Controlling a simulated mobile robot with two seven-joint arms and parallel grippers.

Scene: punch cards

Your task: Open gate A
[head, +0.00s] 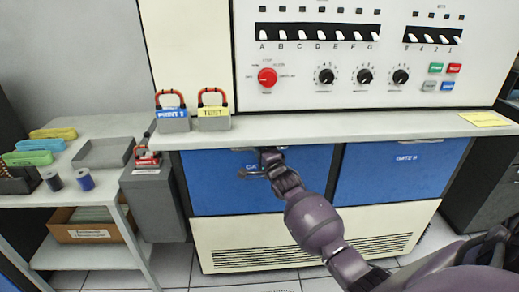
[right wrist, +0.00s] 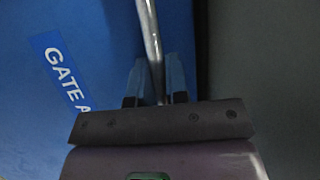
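Gate A (head: 212,185) is the left blue panel below the counter, its label partly hidden behind my right gripper. It looks closed, flush with the white cabinet front. My right gripper (head: 262,168) is at the upper middle of the gate. In the right wrist view, the metal bar handle (right wrist: 151,35) runs between the two fingers (right wrist: 157,80), which sit close on both sides of it and look shut on it. The gate's label (right wrist: 65,75) is to the left of the handle. My left gripper is not in view.
Gate B (head: 395,172) is to the right of gate A. Blue and yellow padlocks (head: 172,118) (head: 213,117) stand on the counter (head: 330,125) above. A grey box (head: 152,205) with a red padlock (head: 146,157) stands left of the gate, beside a white side table (head: 50,180).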

